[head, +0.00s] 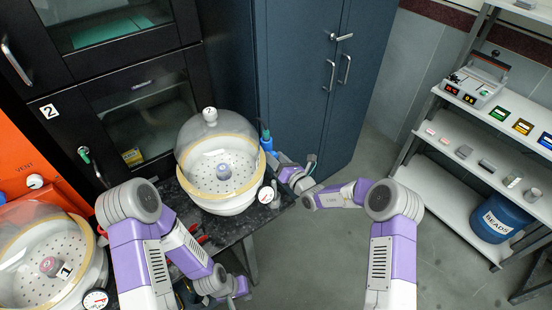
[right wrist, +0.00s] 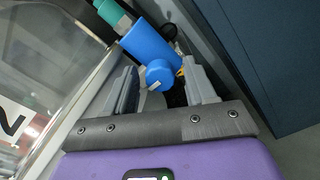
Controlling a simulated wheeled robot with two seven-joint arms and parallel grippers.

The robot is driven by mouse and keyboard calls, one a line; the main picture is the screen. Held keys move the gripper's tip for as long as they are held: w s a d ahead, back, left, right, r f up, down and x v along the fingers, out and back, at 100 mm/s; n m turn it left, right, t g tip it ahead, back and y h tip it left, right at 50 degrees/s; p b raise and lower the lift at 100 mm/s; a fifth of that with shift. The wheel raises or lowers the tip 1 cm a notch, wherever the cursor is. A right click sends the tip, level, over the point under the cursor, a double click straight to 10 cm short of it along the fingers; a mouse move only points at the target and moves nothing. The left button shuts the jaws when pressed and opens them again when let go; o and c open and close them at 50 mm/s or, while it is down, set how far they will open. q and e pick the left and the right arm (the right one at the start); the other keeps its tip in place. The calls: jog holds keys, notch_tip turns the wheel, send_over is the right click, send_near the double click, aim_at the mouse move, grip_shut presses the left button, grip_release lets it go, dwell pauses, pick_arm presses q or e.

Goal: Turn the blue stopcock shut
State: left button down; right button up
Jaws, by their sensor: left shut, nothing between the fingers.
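The blue stopcock (head: 267,142) is on the right side of the clear-domed desiccator marked 2 (head: 222,165). In the right wrist view, the blue stopcock (right wrist: 150,48) has a round blue knob facing me and a green end at the top. My right gripper (head: 284,170) is beside the desiccator.
A pressure gauge (head: 266,195) sits at the desiccator's front right. A second domed desiccator (head: 50,255) stands at lower left. Red-handled tools (head: 201,239) lie on the dark bench. A tall blue cabinet (head: 305,70) stands close behind the stopcock. Shelves (head: 440,185) stand at right.

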dwell(0.3)
jog(key=p+v, duration=0.1)
jog(key=v, duration=0.6)
jog(key=shift+s+d, duration=0.2)
dwell(0.3)
